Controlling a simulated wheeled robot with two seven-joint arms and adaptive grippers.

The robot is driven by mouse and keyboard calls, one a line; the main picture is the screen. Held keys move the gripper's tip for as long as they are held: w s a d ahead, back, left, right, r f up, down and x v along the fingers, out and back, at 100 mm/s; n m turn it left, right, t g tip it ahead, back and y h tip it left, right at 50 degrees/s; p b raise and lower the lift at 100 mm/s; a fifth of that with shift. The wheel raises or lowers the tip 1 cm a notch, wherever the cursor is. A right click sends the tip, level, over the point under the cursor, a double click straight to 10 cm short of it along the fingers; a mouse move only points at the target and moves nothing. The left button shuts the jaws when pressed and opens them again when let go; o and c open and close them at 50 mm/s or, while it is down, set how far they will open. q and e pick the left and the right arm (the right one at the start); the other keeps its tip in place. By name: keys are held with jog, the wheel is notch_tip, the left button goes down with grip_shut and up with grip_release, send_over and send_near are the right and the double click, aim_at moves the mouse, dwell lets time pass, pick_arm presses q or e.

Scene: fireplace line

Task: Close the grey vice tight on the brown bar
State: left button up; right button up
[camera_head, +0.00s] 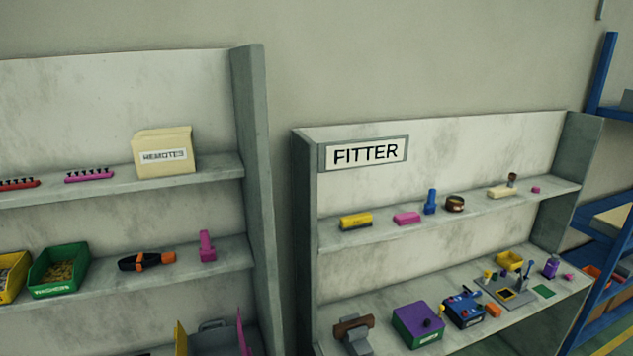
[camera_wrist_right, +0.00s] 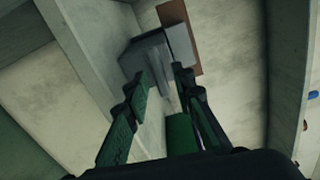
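The grey vice (camera_head: 357,346) stands at the left end of the lower shelf of the FITTER rack, low in the head view. The brown bar (camera_head: 349,325) lies across its top, at the jaws. In the right wrist view the vice (camera_wrist_right: 147,56) and the brown bar (camera_wrist_right: 186,48) are just beyond my right fingertips. My right gripper (camera_wrist_right: 161,77) is open, its two dark green fingers apart, with a slim grey part of the vice showing between or behind them. I cannot tell whether it touches the vice, or how tight the jaws are. My left gripper is out of view.
The rack's left side panel (camera_head: 305,240) rises close beside the vice. A purple-topped green box (camera_head: 417,322) and a blue device (camera_head: 463,309) stand to the right on the same shelf. The upper shelf (camera_head: 400,222) holds several small items. Another rack stands at left.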

jog(key=shift+b+x, duration=0.35)
jog(key=shift+x, duration=0.45)
jog(key=shift+c, duration=0.6)
grip_shut()
